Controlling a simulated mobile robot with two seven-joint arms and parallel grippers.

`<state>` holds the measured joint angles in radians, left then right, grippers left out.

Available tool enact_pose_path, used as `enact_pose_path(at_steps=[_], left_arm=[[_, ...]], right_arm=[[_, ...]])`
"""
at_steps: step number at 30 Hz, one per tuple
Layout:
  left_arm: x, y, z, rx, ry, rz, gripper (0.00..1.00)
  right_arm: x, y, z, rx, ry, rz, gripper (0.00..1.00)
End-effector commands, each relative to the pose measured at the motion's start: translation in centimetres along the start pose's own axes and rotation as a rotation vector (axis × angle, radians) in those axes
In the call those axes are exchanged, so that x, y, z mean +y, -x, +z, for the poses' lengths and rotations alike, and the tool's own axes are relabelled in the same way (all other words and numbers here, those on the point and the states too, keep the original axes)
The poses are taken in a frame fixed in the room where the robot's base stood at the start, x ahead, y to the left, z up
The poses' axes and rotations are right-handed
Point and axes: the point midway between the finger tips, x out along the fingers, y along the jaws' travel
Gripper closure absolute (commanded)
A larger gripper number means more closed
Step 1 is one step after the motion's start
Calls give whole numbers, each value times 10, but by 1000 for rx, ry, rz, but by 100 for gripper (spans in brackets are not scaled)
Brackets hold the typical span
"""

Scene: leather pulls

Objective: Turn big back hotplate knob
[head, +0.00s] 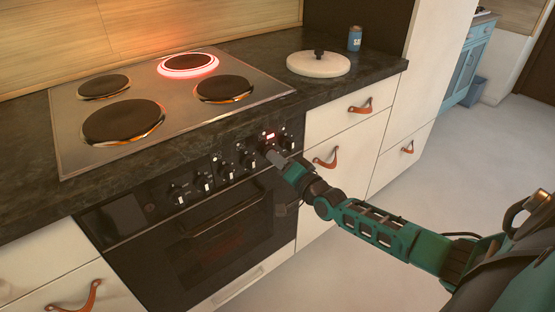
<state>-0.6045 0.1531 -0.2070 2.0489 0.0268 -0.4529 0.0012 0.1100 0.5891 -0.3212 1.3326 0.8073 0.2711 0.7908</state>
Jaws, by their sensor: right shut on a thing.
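The cooktop (76,138) has several dark round hotplates. The back right hotplate (188,64) has a glowing red ring around it; the other plates are dark. A row of black knobs with white marks, such as this knob (203,183), runs along the oven's front panel. A small red light (270,135) is lit near the right end of the row. My right gripper (272,156) is at the right part of the row, shut on a knob that its fingers mostly hide. My left gripper does not show.
The oven door with its bar handle (222,215) is below the knobs. A white round lid (318,65) and a blue can (355,39) stand on the dark counter at right. Drawers with leather pulls (327,158) flank the oven.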

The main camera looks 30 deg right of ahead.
Motion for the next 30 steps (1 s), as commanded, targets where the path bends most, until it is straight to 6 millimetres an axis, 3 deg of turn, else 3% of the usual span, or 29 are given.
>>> enact_pose_path(at_steps=[30], left_arm=[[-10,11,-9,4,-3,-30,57]], right_arm=[[0,0,0,-1,842,1,100]])
